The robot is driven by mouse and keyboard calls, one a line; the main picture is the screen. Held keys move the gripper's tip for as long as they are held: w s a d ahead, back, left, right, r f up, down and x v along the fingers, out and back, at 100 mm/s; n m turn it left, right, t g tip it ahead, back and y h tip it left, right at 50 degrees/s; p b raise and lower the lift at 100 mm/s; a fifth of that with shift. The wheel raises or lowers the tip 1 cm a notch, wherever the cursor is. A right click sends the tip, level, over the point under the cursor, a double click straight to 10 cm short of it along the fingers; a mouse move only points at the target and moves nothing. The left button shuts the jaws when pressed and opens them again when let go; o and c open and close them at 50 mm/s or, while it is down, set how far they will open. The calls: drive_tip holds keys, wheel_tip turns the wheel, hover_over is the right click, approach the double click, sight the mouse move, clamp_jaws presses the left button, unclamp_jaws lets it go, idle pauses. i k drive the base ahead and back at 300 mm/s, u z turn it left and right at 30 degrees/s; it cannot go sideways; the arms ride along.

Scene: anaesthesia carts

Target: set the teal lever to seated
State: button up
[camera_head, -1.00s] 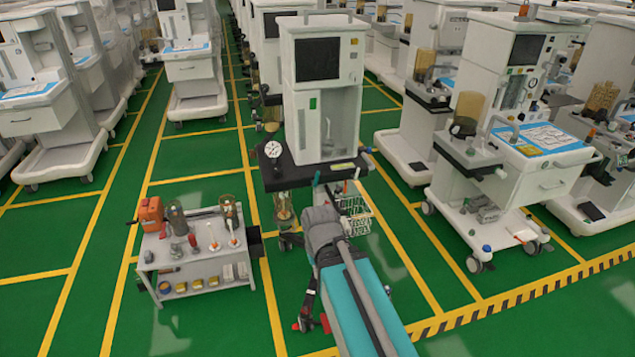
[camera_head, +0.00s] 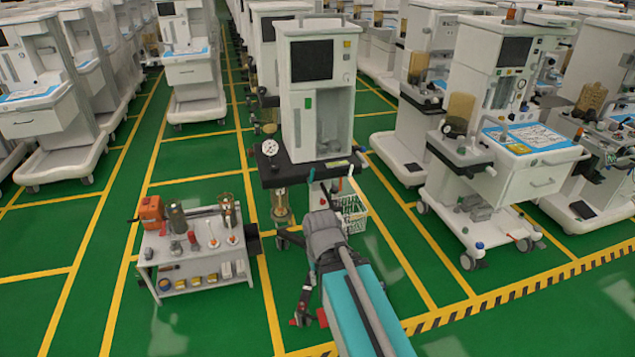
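A small teal lever (camera_head: 311,176) stands roughly upright at the front edge of the dark shelf (camera_head: 285,176) of the central anaesthesia cart (camera_head: 318,95). It is too small to tell its exact setting. My arm reaches up from the bottom, its grey elbow just in front of and below the lever. My gripper (camera_head: 306,312) hangs low beside the arm on its left, near the floor, well below the lever and apart from it. It is dark with red parts near its end. Its fingers are too small to read, and nothing is clearly held.
A wire basket (camera_head: 352,216) hangs at the cart's right, close to my arm. A round gauge (camera_head: 270,148) stands at the shelf's left. A low grey trolley (camera_head: 196,258) with tools stands at left. Another cart (camera_head: 510,170) is at right. Green floor lies between them.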

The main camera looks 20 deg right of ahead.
sight(310, 180)
drive_tip(key=k, duration=1.1)
drive_tip(key=z, duration=0.45)
drive_tip(key=i, duration=2)
drive_tip(key=u, duration=0.45)
